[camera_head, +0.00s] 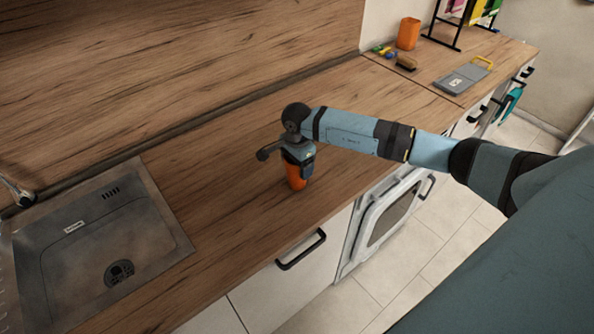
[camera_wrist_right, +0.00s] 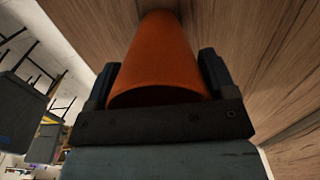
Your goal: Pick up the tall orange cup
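An orange cup (camera_head: 295,181) is at my right gripper (camera_head: 298,168), above the wooden worktop left of the oven. The gripper and wrist hide its upper part in the head view. In the right wrist view the cup (camera_wrist_right: 160,62) fills the space between the two dark fingers of the right gripper (camera_wrist_right: 160,80). Both fingers lie against its sides with no clear gap. The cup's far end is close to the wood, and I cannot tell whether it touches. A second orange cup (camera_head: 407,33) stands upright at the back right. My left gripper is not in view.
A metal sink (camera_head: 110,235) is set into the worktop (camera_head: 215,165) at left. A brush (camera_head: 406,63), a grey board with a yellow handle (camera_head: 462,79) and a black rack (camera_head: 455,22) are at the back right. The worktop between sink and gripper is clear.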

